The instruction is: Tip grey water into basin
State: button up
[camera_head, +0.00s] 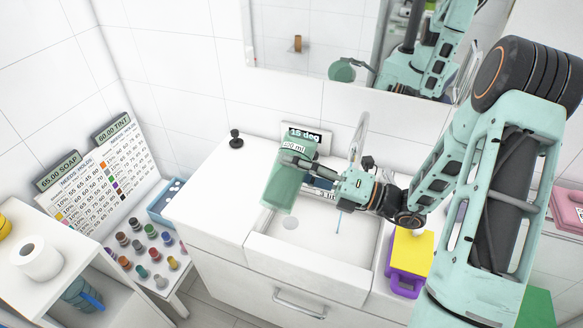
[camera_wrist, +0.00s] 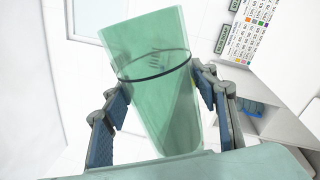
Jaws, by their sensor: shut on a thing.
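My gripper (camera_head: 316,170) is shut on a translucent green container (camera_head: 284,188) and holds it above the left part of the white basin (camera_head: 262,243). The basin's round drain (camera_head: 290,222) shows below. A thin blue streak (camera_head: 338,221) hangs over the basin's right part.
A black knob-like object (camera_head: 236,138) is on the clear left counter. Several small bottles (camera_head: 148,255) stand further left.

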aim_at(283, 144)
jog(key=shift+r, duration=0.1)
dwell(0.3)
jog(key=shift+w+r+m, duration=0.1)
jog(key=shift+r+m, duration=0.45)
jog(key=shift+m, duration=0.45)
jog(key=shift+w+d+r+m+t, duration=0.25)
jog(key=shift+w+r+m+t, duration=0.25)
jog(key=shift+m, duration=0.5)
jog(key=shift+w+r, duration=0.1)
jog(key=shift+w, duration=0.05)
dwell(1.2)
jog(key=shift+w+d+r+m, duration=0.1)
jog(key=shift+w+r+m, duration=0.1)
jog(key=shift+r+m, duration=0.5)
jog(key=shift+f+m, duration=0.1)
jog(key=shift+m, duration=0.3)
dwell(1.1)
